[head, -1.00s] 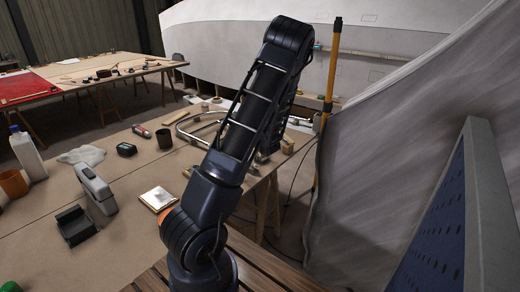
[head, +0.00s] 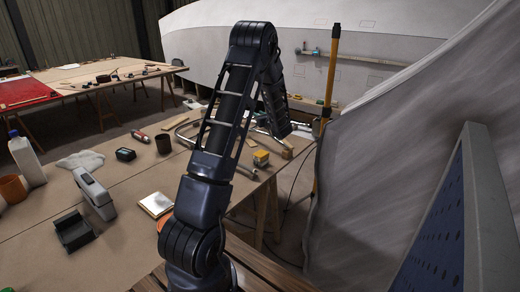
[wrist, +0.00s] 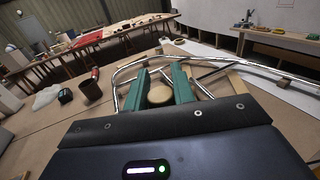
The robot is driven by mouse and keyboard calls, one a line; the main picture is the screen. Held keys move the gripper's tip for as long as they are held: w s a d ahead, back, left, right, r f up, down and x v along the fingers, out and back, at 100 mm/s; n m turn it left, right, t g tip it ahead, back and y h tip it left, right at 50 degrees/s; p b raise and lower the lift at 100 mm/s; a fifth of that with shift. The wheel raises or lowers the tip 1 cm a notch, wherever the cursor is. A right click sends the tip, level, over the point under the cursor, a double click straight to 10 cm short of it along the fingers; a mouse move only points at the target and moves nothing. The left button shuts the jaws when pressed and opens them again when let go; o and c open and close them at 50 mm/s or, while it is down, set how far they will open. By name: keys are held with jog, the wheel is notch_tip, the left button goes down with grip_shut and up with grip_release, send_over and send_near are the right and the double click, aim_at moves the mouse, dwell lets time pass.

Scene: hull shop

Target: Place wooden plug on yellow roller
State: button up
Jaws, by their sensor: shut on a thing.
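In the wrist view my gripper (wrist: 161,88) has its two green fingers shut on a round, light wooden plug (wrist: 160,96), held between them. A bent chrome tube frame lies beyond and around the fingers. In the head view the gripper and plug are not visible; my arm covers that area. A small yellow thing (head: 261,158) stands near the right end of the brown bench, right of my arm. It may be the yellow roller, but its shape is too small to be sure. I cannot make it out in the wrist view.
The chrome tube frame (wrist: 230,64) lies on the bench (head: 120,200). A wooden block (head: 287,150) is near the bench edge. A dark cup (head: 163,143), a black device (head: 125,154) and a white cloth (head: 80,160) lie left. A yellow pole (head: 330,75) stands right.

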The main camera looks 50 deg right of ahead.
notch_tip(320, 180, down, 17)
jog(key=shift+f, duration=0.2)
dwell(0.4)
jog(key=shift+f, duration=0.1)
jog(key=o, duration=1)
jog(key=shift+c, duration=0.2)
